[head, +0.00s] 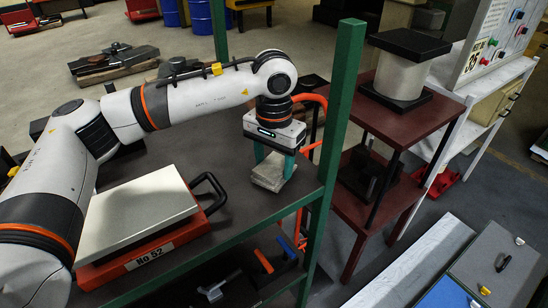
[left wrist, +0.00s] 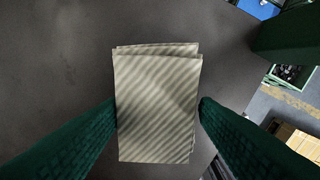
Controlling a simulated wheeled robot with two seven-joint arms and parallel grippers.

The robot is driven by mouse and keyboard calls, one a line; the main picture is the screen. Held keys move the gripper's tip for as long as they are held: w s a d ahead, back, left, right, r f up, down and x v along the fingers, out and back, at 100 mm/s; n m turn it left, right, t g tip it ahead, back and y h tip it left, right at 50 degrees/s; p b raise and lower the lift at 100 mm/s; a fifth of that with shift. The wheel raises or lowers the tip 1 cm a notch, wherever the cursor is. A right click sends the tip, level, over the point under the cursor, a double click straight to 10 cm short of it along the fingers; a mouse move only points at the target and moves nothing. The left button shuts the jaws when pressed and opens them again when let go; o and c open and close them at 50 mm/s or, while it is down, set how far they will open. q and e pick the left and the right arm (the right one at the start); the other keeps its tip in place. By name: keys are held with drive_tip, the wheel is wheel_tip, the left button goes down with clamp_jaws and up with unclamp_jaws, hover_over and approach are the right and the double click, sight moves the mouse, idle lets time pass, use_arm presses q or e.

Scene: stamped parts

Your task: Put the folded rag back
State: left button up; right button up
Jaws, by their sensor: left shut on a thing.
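The folded rag (head: 270,172) is a pale grey-beige layered pad at the right end of the dark shelf top in the head view. In the left wrist view the rag (left wrist: 157,105) shows faint diagonal stripes and lies between the two green fingers. My left gripper (head: 275,163) points down and is shut on the rag, one finger at each side. The rag is at or just above the shelf surface; I cannot tell whether it touches. My right gripper is not in view.
A green post (head: 342,110) stands close to the right of my left gripper. A red case with a pale lid (head: 140,213) and black handle sits on the shelf top (head: 235,200) at left. A dark red stand (head: 400,110) is beyond the post. Tools lie on the lower shelf.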

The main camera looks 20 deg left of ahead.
sight(275, 166)
use_arm(q)
drive_tip(key=shift+f, duration=0.15)
drive_tip(key=o, duration=1)
drive_tip(key=shift+c, duration=0.2)
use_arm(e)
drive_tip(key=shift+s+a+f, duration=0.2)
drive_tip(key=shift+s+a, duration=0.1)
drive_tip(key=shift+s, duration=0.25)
use_arm(q)
drive_tip(key=shift+r, duration=0.2)
drive_tip(key=shift+w+r, duration=0.1)
drive_tip(key=shift+r, duration=0.1)
wheel_tip(275, 166, up, 12)
drive_tip(key=b, duration=0.3)
drive_tip(key=shift+f, duration=0.2)
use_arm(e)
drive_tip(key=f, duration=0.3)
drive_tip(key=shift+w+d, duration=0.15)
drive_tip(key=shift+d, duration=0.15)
